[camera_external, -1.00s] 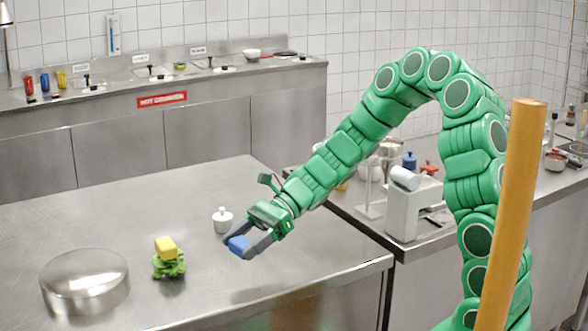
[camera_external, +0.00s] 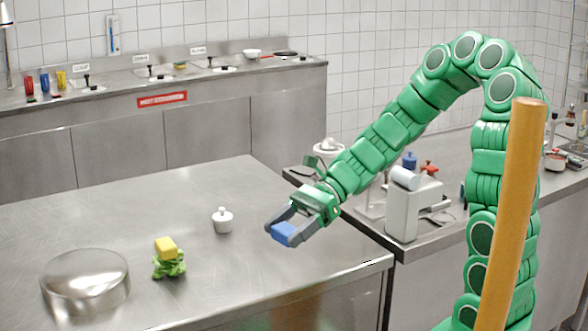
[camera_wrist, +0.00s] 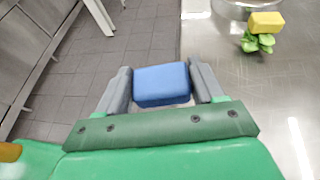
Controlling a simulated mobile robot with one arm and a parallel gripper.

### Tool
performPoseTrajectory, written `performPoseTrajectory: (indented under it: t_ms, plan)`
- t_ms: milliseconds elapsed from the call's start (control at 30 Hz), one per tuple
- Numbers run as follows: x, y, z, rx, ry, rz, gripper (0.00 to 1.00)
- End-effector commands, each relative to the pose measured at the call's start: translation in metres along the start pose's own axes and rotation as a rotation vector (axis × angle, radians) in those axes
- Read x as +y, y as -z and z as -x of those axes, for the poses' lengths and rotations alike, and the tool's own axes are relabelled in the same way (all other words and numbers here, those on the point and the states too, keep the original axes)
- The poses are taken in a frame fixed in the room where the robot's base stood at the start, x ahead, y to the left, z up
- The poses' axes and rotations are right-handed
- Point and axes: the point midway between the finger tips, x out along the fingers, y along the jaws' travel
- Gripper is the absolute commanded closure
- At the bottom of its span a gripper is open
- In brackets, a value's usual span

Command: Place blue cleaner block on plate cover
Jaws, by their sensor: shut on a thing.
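The blue cleaner block (camera_external: 285,233) is held between the grey fingers of my gripper (camera_external: 290,228), above the right part of the steel table. In the wrist view the block (camera_wrist: 161,84) sits between both fingers of my gripper (camera_wrist: 162,88), with floor tiles behind it. The plate cover (camera_external: 86,281), a round shiny steel dome, stands at the table's front left, well apart from my gripper. Its edge shows at the top of the wrist view (camera_wrist: 240,5).
A yellow block (camera_external: 166,248) sits on a green leafy thing (camera_external: 169,266) just right of the plate cover. A small white lidded pot (camera_external: 222,221) stands between them and my gripper. The table (camera_external: 130,220) is otherwise clear. An orange pole (camera_external: 511,210) stands at right.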

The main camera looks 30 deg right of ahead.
Motion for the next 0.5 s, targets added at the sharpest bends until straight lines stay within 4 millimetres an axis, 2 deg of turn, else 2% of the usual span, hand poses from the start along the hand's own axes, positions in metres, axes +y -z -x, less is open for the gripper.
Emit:
performPoseTrajectory:
  t_ms: [167,500]
  plan:
    - [-0.006,-0.002,-0.004,0.000,0.003,-0.002,0.64]
    - [-0.053,-0.016,-0.036,0.001,0.031,-0.012,0.64]
